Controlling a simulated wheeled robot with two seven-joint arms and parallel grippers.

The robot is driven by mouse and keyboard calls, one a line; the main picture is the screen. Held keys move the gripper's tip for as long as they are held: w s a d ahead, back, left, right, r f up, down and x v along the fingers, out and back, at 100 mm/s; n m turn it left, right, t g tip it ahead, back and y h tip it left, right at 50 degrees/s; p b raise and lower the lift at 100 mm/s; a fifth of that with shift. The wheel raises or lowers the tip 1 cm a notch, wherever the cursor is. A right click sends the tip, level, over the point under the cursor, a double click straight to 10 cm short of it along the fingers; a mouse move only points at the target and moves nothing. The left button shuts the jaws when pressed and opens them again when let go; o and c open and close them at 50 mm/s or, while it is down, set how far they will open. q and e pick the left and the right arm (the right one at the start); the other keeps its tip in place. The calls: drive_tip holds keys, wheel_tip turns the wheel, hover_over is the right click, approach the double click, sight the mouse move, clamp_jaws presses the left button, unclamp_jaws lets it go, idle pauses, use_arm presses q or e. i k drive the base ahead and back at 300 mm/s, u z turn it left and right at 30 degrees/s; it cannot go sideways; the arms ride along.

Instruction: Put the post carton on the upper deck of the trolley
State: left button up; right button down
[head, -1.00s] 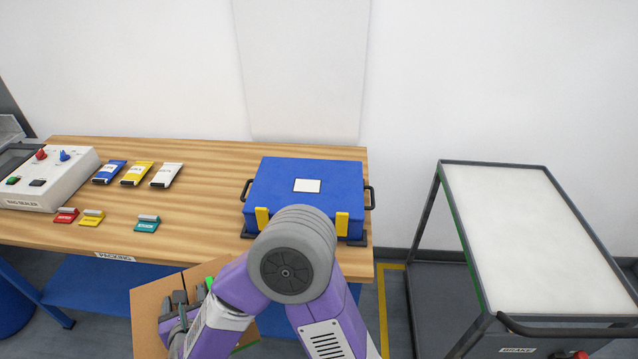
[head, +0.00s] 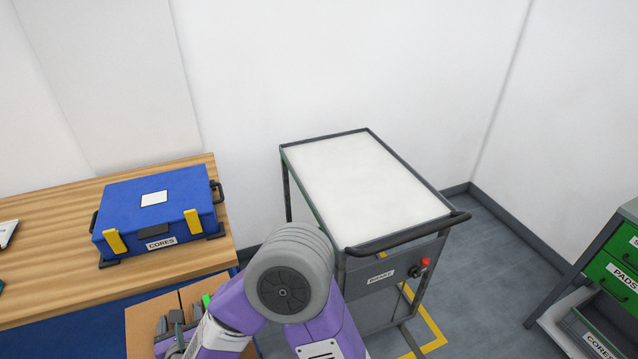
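The post carton, a brown cardboard box (head: 141,328), shows in the head view at the bottom left, in front of the packing table. Its lower part is cut off by the picture edge. My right gripper (head: 178,335) is at the carton's top; its fingertips are hidden, so I cannot tell whether it grips the carton. My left gripper is not in view. The trolley's white upper deck (head: 360,185) is right of centre, with a dark raised rim, and is empty.
A blue case (head: 176,202) labelled CORES stands on the wooden table (head: 60,220) at left. The trolley has a dark push handle (head: 405,236) and a red brake knob (head: 425,262) at its near side. A green drawer cabinet (head: 610,275) stands at right. Floor between trolley and cabinet is clear.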

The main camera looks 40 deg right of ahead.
sight(376, 198)
drive_tip(key=z, duration=0.6)
drive_tip(key=k, duration=0.8)
drive_tip(key=z, duration=0.85)
drive_tip(key=i, duration=0.35)
drive_tip(key=z, duration=0.15)
